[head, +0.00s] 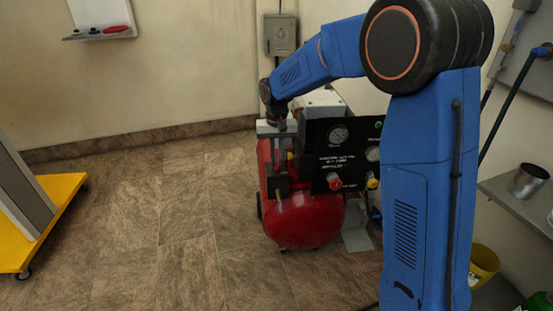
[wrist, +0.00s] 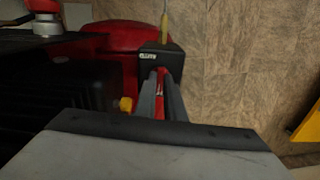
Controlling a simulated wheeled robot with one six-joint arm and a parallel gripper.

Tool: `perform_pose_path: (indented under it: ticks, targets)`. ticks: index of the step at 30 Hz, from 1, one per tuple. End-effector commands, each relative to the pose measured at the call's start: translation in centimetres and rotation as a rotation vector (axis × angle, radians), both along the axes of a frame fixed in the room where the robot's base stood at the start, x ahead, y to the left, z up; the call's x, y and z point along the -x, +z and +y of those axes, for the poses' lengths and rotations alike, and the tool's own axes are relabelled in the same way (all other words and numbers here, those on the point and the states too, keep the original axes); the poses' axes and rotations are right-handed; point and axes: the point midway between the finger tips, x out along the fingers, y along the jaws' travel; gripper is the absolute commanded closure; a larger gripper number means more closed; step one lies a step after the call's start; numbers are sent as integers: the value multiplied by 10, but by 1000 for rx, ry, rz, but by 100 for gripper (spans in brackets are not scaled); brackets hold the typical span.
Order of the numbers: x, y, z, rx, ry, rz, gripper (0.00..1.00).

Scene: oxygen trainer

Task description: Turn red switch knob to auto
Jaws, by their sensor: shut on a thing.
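The red switch knob (wrist: 160,83) shows as a narrow red strip between my gripper's fingers in the wrist view. It sits at a black switch box (wrist: 156,58) with a small white label, too small to read surely. My gripper (wrist: 161,73) is shut on the knob, with a finger on each side. In the head view my gripper (head: 280,178) reaches down from above beside the red compressor tank (head: 305,220). The knob cannot be made out there, and its setting is mostly hidden by the fingers.
A black panel (head: 339,160) with gauges and another red knob (head: 335,183) stands just right of my gripper. A yellow-based stand (head: 62,195) is far left. A shelf with a metal cup (head: 528,180) is at right. Tiled floor left of the tank is clear.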

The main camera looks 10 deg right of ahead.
Motion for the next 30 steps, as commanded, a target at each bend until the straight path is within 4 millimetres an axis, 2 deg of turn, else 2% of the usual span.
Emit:
perform_pose_path:
  ticks: [8, 30]
  targets:
    - [0, 0, 0, 0, -188, 0, 100]
    - [0, 0, 0, 0, -889, 0, 100]
